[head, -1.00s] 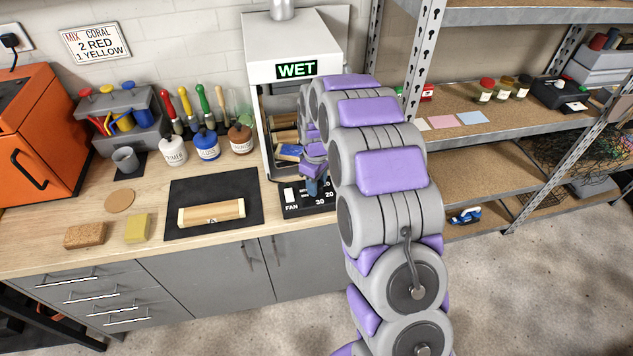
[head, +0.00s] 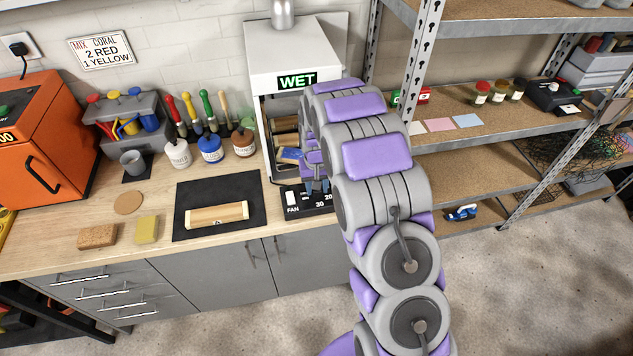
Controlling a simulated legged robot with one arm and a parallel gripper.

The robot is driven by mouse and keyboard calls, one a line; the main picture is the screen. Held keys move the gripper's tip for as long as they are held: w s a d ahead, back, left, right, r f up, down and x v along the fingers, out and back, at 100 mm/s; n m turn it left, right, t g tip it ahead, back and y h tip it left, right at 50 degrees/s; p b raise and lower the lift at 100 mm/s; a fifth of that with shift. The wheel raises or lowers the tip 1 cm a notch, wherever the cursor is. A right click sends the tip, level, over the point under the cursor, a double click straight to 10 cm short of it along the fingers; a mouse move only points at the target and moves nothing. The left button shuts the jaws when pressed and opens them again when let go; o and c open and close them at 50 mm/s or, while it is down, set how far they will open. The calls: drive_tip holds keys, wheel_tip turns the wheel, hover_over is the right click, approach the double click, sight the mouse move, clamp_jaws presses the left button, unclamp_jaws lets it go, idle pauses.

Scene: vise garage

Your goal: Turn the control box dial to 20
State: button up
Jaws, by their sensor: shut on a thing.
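The black control box (head: 296,208) sits on the bench in front of the white cabinet with the lit "WET" sign (head: 297,80). It has a white "FAN" switch and the numbers 20 and 30 showing at its right. My gripper (head: 317,190) points down over the right part of the box, at the dial. It is shut on the dial, which my fingers mostly hide. I cannot read where the dial points.
A wooden piece (head: 217,215) lies on a black mat (head: 191,192) to the left. Paint bottles, brushes, a sponge (head: 147,229) and an orange oven (head: 38,150) stand further left. Metal shelves (head: 475,98) rise at right.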

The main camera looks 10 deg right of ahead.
drive_tip(key=m+p, duration=0.1)
drive_tip(key=m, duration=0.2)
drive_tip(key=shift+r+m, duration=0.15)
drive_tip(key=shift+m, duration=0.25)
drive_tip(key=m+p, duration=0.1)
drive_tip(key=m, duration=0.2)
drive_tip(key=shift+m, duration=0.3)
drive_tip(key=m+p, duration=0.1)
drive_tip(key=m, duration=0.2)
drive_tip(key=shift+m, duration=0.3)
drive_tip(key=shift+m+p, duration=0.3)
drive_tip(key=shift+m, duration=1.3)
drive_tip(key=o, duration=1)
drive_tip(key=shift+a, duration=0.1)
drive_tip(key=shift+o, duration=0.2)
